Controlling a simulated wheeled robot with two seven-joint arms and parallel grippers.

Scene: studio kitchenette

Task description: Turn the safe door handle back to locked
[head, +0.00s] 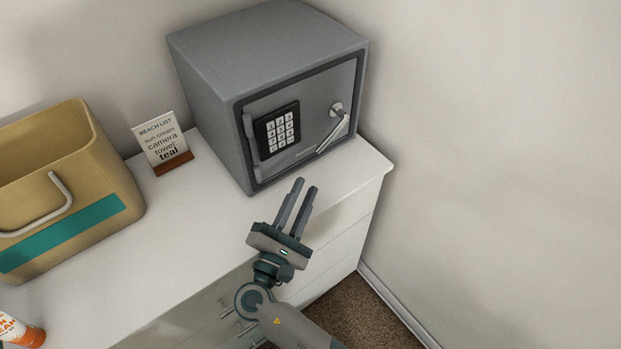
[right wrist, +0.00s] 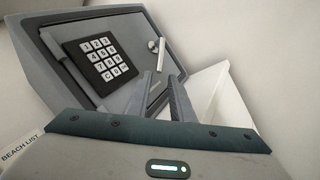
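The grey safe (head: 265,60) stands on the white dresser with its door (head: 300,95) shut; its front also shows in the right wrist view (right wrist: 130,25). The silver door handle (head: 334,133) is at the door's right side, its lever slanting down and to the left from a round pivot; it also shows in the right wrist view (right wrist: 155,45). My right gripper (head: 306,184) is in front of and below the safe door, apart from the handle, fingers pointing towards the door. Its two fingers are parted with nothing between them. My left gripper is not in view.
A black keypad (head: 277,130) is on the door, left of the handle. A beach list card (head: 160,140) stands left of the safe. A tan bag (head: 100,180) and an orange-and-white bottle (head: 22,330) are farther left. A wall (head: 500,130) rises to the right.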

